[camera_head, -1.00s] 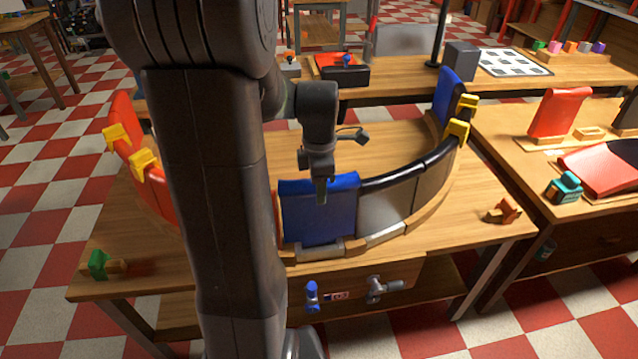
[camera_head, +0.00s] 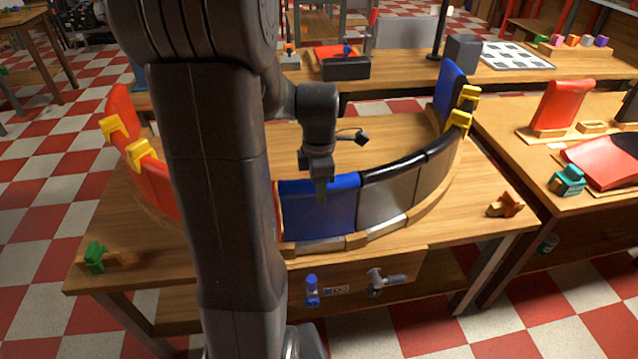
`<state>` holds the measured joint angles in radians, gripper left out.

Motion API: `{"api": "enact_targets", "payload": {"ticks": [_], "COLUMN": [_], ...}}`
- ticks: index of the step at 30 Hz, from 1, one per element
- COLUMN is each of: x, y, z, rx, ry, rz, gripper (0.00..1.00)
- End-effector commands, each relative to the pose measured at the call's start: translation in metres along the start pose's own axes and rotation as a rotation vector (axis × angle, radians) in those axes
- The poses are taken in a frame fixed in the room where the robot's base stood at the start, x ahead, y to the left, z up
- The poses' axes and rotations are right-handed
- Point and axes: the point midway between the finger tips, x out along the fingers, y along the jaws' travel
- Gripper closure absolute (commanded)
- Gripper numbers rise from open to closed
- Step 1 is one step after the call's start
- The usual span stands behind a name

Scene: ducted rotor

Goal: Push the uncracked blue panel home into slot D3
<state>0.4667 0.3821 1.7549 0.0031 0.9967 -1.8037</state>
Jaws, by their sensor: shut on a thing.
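The blue panel (camera_head: 320,212) stands upright in the front of the curved ring on the table, left of a grey panel (camera_head: 388,198). Its lower edge meets the grey strip (camera_head: 318,246) of the wooden base. Its face looks nearly in line with the grey panel, and no crack shows on it. My gripper (camera_head: 321,192) is shut on the panel's upper edge, pointing down. My arm hides the ring to the left of the panel. I cannot read a slot label or tell whether the panel is fully seated.
Yellow clamps (camera_head: 459,121) grip the ring's right end by another blue panel (camera_head: 449,88). More yellow clamps (camera_head: 138,148) sit on red panels (camera_head: 122,112) at left. A black rim (camera_head: 394,170) tops the grey panels. An orange-brown piece (camera_head: 505,204) lies at right; the ring's inside is open.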

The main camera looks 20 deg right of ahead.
Motion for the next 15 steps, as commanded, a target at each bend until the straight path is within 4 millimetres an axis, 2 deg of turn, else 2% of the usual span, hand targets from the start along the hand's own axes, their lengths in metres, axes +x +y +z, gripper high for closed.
{"api": "enact_targets", "payload": {"ticks": [3, 4, 7, 8, 15], "x": [0.0004, 0.0004, 0.0005, 0.0005, 0.0008], "y": [0.0001, 0.0001, 0.0000, 0.0000, -0.0002], "z": [0.0000, 0.0001, 0.0000, 0.0000, -0.0001], "rx": [0.000, 0.000, 0.000, 0.000, 0.000], "ry": [0.000, 0.000, 0.000, 0.000, 0.000], "rz": [0.000, 0.000, 0.000, 0.000, -0.001], "gripper": [0.84, 0.57, 0.37, 0.33, 0.33]}}
